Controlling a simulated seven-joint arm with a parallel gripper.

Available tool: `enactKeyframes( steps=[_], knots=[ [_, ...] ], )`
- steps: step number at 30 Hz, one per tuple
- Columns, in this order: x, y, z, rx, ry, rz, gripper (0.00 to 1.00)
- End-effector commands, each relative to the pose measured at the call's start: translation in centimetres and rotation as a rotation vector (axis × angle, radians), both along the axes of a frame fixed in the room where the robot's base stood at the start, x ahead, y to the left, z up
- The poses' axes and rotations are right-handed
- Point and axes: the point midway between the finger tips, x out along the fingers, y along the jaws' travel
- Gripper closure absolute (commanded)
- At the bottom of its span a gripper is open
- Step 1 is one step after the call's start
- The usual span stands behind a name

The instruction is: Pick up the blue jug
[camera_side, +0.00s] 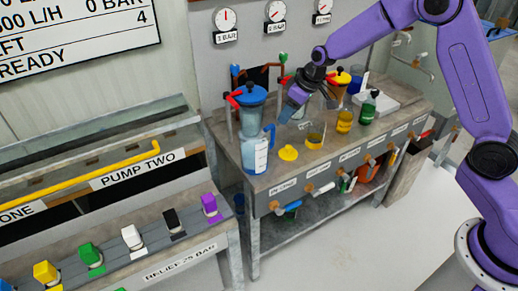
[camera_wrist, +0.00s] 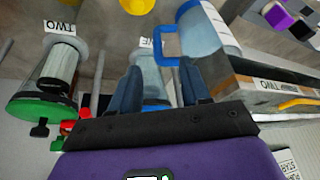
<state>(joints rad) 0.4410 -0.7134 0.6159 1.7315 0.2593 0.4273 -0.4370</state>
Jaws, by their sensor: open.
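The blue jug (camera_side: 255,155) is translucent, with a blue handle and a white label. It stands upright at the left front corner of the bench in the side view. In the wrist view the jug (camera_wrist: 207,32) shows at the top, right of centre, with its handle towards the left. My gripper (camera_side: 290,111) is above the bench, to the right of the jug and apart from it. In the wrist view my gripper (camera_wrist: 158,72) has its two blue fingers spread, with nothing held between them.
A blue-lidded cylinder (camera_side: 250,98) stands close behind the jug. A green-ended clear cylinder (camera_wrist: 58,75) shows left in the wrist view.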

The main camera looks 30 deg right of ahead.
Motion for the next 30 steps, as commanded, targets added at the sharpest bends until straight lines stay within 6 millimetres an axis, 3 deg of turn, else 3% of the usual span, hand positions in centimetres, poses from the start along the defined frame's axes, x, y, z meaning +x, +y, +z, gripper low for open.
enactKeyframes(
  steps=[9,19,30],
  knots=[
    [1.6,1.0,-4.7,0.0,0.002,0.0,0.53],
    [2.3,1.3,-6.5,0.0,0.0,0.0,0.53],
    [3.9,1.7,-10.4,0.0,0.001,0.0,0.53]
  ],
)
